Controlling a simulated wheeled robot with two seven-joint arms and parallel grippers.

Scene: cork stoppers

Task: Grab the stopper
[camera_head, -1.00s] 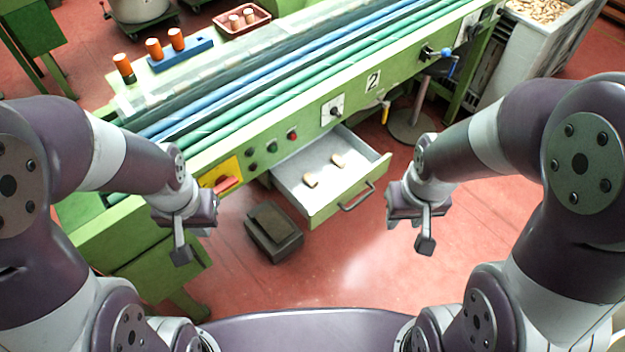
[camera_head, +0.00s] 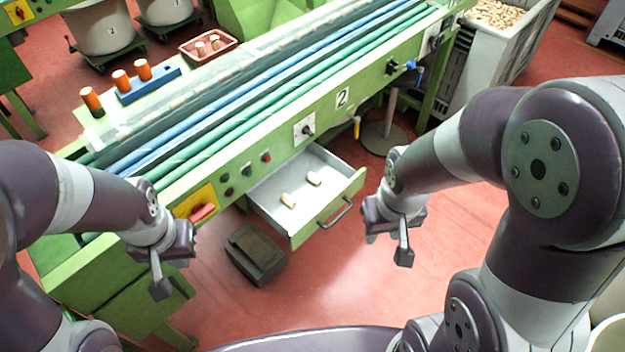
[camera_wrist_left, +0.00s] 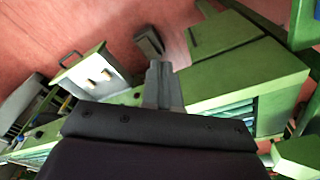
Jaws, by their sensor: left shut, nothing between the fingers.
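Two cork stoppers lie in the open white-lined drawer (camera_head: 262,203) of the green machine. One stopper (camera_head: 288,200) is nearer me and the other stopper (camera_head: 314,179) is further back. Both stoppers also show in the left wrist view, one (camera_wrist_left: 106,75) and the other (camera_wrist_left: 93,83). My left gripper (camera_head: 160,288) is shut and empty, left of the drawer and apart from it. My right gripper (camera_head: 404,256) hangs in the air to the right of the drawer, with nothing seen in it; its fingers look close together, but their gap is unclear.
The drawer's handle (camera_head: 336,213) faces me. A dark box (camera_head: 255,256) stands on the red floor left of the drawer. Green and blue belts (camera_head: 255,110) run along the machine. A red tray (camera_head: 208,46) with corks and orange-topped posts (camera_head: 143,70) stand behind.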

